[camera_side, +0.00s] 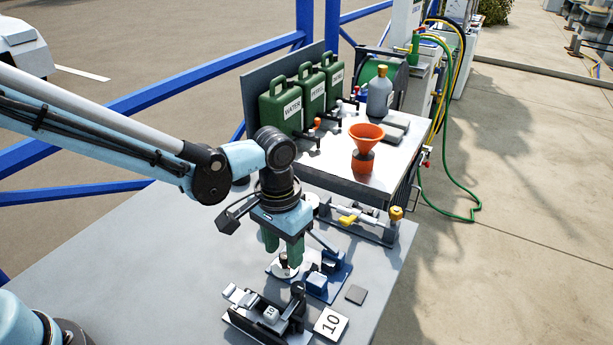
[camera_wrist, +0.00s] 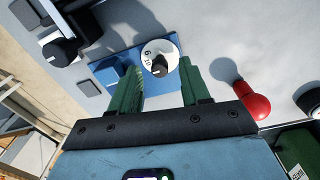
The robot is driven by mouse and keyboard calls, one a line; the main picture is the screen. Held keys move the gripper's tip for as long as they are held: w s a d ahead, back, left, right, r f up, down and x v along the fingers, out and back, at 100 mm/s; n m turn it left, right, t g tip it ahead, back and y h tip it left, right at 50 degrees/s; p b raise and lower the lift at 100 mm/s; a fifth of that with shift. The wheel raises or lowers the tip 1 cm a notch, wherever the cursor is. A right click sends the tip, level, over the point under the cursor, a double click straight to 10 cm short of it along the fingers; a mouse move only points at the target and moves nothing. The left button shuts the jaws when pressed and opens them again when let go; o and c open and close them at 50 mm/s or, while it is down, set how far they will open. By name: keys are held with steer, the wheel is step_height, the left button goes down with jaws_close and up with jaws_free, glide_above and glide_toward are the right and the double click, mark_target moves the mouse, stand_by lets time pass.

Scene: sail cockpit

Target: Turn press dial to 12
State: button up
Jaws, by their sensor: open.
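A round white dial (camera_wrist: 155,50) with a black knob (camera_wrist: 160,66) on it sits on a blue base (camera_wrist: 103,70). In the side view the dial (camera_side: 284,271) shows partly below my gripper (camera_side: 283,254), on the blue base (camera_side: 318,290). My gripper points down, with its green fingers apart above the dial. Whether the fingertips are level with the knob I cannot tell.
A black device with a white block (camera_side: 270,314) and a card reading 10 (camera_side: 331,324) lie in front. A rail with a yellow handle (camera_side: 348,219) is behind. An orange funnel (camera_side: 366,145) and green cans (camera_side: 280,105) stand on a raised shelf. The grey bench is clear at left.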

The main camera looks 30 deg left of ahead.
steer(key=shift+f, duration=0.4)
jaws_close()
steer(key=shift+n, duration=0.3)
steer(key=n, duration=0.3)
steer(key=shift+n, duration=1.9)
